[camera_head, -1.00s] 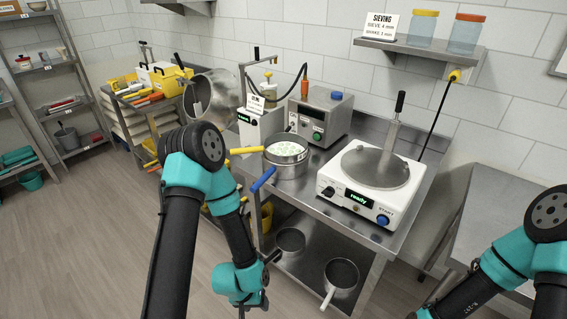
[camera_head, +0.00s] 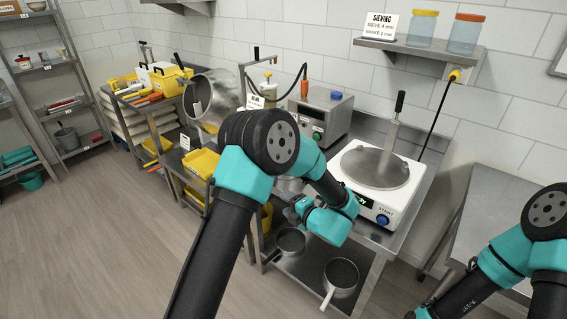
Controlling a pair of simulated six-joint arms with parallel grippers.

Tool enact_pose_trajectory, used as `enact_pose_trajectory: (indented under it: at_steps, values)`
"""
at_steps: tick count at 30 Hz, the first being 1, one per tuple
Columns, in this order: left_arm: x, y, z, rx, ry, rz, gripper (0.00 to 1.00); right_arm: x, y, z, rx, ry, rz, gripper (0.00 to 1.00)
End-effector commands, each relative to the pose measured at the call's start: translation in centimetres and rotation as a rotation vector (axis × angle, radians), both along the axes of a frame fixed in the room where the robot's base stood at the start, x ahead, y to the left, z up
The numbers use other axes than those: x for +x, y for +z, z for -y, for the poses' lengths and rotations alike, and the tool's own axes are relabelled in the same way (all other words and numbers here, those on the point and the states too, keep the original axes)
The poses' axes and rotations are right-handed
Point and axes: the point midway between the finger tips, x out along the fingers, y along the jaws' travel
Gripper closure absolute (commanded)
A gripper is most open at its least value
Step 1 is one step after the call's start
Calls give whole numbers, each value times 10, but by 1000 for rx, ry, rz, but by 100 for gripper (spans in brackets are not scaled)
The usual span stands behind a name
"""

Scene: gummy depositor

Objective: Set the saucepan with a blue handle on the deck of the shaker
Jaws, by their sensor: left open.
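The shaker (camera_head: 405,200) is a white box on the steel table, with a round grey deck (camera_head: 372,172) on top; an upright post with a black handle (camera_head: 399,101) stands at the deck's back. My left arm hides most of the saucepan; only a bit of steel pan wall (camera_head: 290,185) shows left of the shaker, and the blue handle is hidden. My left gripper (camera_head: 294,212) is open at the table's front edge, close to the pan; its fingers are small and unclear, and I cannot tell whether they touch the handle. My right arm is at lower right, its gripper out of view.
A grey device (camera_head: 325,112) with a blue knob stands behind the pan. Two more pans (camera_head: 290,241) (camera_head: 342,274) sit on the lower shelf. A wall shelf (camera_head: 420,47) holds jars and a sign. A steel table (camera_head: 490,200) stands at right.

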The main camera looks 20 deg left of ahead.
Motion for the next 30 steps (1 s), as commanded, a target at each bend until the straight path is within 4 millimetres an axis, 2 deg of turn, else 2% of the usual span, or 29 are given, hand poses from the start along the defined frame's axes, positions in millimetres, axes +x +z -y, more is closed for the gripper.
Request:
enact_pose_trajectory:
  at_steps: [1,4,16,20,30]
  values:
    - [4,10,6,-9,30,35,44,0,0,0,0,0,0,57]
    - [6,19,10,-17,60,62,44,0,0,0,0,0,0,57]
    - [8,18,7,-19,63,62,44,0,0,0,0,0,0,57]
    - [14,15,-5,-18,64,61,44,0,0,0,0,0,0,57]
    - [39,5,-55,-18,64,60,44,0,0,0,0,0,0,57]
